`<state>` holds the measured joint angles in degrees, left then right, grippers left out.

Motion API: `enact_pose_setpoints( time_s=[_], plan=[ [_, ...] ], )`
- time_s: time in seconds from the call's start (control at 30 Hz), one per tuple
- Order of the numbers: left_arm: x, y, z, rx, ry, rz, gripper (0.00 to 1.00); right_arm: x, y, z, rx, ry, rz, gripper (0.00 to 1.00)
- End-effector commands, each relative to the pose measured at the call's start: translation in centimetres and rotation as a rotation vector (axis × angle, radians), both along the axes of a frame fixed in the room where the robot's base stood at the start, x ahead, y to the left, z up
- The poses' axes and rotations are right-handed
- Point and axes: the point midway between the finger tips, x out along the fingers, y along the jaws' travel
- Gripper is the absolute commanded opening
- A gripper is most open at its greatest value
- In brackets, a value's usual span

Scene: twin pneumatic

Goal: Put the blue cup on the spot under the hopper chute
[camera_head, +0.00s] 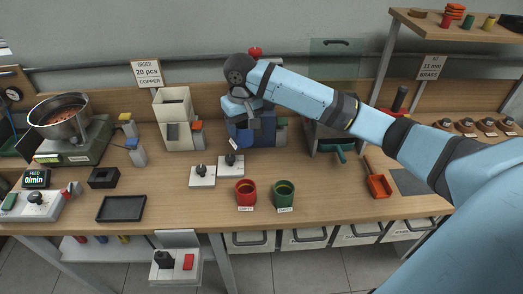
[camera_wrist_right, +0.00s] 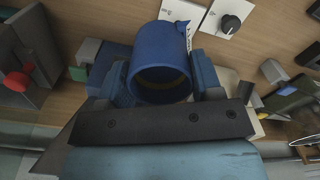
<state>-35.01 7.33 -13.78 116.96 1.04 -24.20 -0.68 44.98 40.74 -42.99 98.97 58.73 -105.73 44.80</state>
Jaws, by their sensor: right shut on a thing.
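The blue cup (camera_head: 240,134) is held in my right gripper (camera_head: 250,115) in front of the dark blue machine (camera_head: 264,132) at the back middle of the bench. In the right wrist view the blue cup (camera_wrist_right: 158,62) sits between the two fingers of my right gripper (camera_wrist_right: 160,85), with its open rim toward the camera. The gripper is shut on it. A beige hopper (camera_head: 172,100) stands to the left of the cup. I cannot make out a marked spot under a chute; my gripper and the cup cover part of that area. My left gripper is not in view.
Two white plates with black knobs (camera_head: 202,175) lie in front of the machines. A red cup (camera_head: 246,193) and a green cup (camera_head: 284,193) stand near the front edge. A black tray (camera_head: 121,208) is at left. A red scoop (camera_head: 378,184) lies at right.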

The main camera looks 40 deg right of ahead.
Motion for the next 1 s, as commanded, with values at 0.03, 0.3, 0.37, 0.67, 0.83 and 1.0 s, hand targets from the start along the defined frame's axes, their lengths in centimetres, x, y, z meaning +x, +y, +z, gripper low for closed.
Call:
enact_pose_setpoints(
  time_s=[0.03, 0.3, 0.37, 0.67, 0.83, 1.0],
  plan=[
    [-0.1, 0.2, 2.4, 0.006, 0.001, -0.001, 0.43, -0.1, -1.1, 2.7, 0.001, 0.005, -0.015, 0.33],
    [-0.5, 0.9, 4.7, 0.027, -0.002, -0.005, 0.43, -0.2, -5.0, 6.2, -0.007, 0.01, -0.062, 0.33],
    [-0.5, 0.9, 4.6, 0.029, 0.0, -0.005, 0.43, -0.2, -5.3, 6.0, -0.007, 0.012, -0.066, 0.33],
    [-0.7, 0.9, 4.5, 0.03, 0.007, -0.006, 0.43, -0.3, -5.5, -0.5, -0.009, 0.016, -0.068, 0.33],
    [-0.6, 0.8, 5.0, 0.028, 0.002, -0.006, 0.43, -0.3, -5.5, -5.0, -0.008, 0.014, -0.069, 0.33],
    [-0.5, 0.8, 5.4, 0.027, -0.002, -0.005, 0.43, -0.3, -5.5, -8.3, -0.009, 0.013, -0.068, 0.33]
  ],
)
